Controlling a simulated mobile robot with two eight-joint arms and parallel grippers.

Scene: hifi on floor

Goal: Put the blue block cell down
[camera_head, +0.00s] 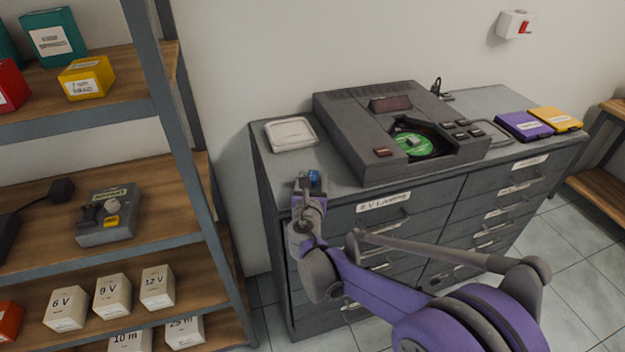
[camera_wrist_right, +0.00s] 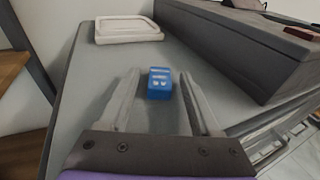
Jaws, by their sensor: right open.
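The blue block cell (camera_head: 314,177) stands on the grey cabinet top (camera_head: 349,190), near its left front part, left of the hi-fi player. In the right wrist view the blue block cell (camera_wrist_right: 159,83) sits between the far ends of the two fingers, with a gap on each side. My right gripper (camera_wrist_right: 160,92) is open around it. In the head view my right gripper (camera_head: 311,184) partly hides the cell. My left gripper is in neither view.
The dark hi-fi player (camera_head: 345,130) with a green disc (camera_head: 412,145) stands right of the cell. A white tray (camera_head: 291,134) lies behind it. Purple (camera_head: 524,126) and yellow (camera_head: 556,120) cases lie at the right. A shelf (camera_head: 165,205) stands left.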

